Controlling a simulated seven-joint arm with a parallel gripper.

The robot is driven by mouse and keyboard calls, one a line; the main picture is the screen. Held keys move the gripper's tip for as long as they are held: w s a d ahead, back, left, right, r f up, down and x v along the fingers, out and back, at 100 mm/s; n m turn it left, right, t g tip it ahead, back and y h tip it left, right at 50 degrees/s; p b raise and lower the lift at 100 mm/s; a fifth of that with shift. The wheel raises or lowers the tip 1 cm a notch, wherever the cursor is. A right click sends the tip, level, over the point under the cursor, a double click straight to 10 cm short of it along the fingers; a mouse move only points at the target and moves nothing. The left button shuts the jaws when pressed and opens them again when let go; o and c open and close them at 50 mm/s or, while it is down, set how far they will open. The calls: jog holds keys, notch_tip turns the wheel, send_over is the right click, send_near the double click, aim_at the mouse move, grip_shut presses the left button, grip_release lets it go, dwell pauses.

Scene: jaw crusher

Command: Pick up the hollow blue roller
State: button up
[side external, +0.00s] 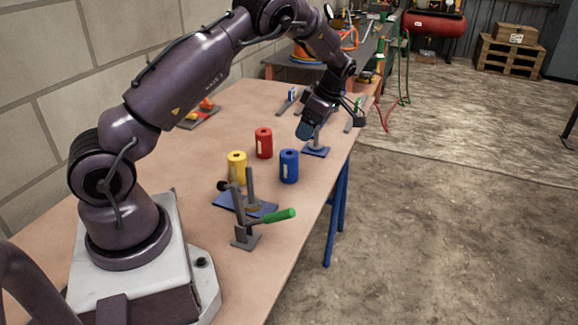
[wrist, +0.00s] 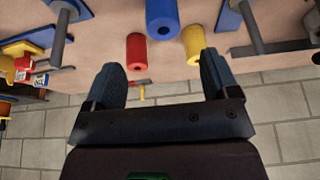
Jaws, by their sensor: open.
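The hollow blue roller (side external: 289,167) stands upright on the table, to the right of the red and yellow rollers. In the wrist view the blue roller (wrist: 162,14) is at the top middle, cut by the frame edge, with a dark hole in its end. My gripper (side external: 331,120) is above the far right part of the table, near a small blue base with a post (side external: 316,152). In the wrist view my gripper (wrist: 162,74) has its two fingers wide apart with nothing held. The blue roller lies beyond the fingertips, apart from them.
A red roller (side external: 264,144) and a yellow roller (side external: 237,167) stand close to the blue one. A blue plate with a post (side external: 229,203) and a green-handled lever (side external: 280,215) are in front. The wooden table (side external: 130,235) ends at the right edge.

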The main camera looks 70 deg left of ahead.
aim_at(294, 154)
jog(key=x, duration=0.7)
jog(key=shift+s+f, duration=0.15)
jog(key=shift+f, duration=0.25)
jog(key=x, duration=0.5)
jog(key=shift+s+a, duration=0.15)
jog(key=shift+s, duration=0.05)
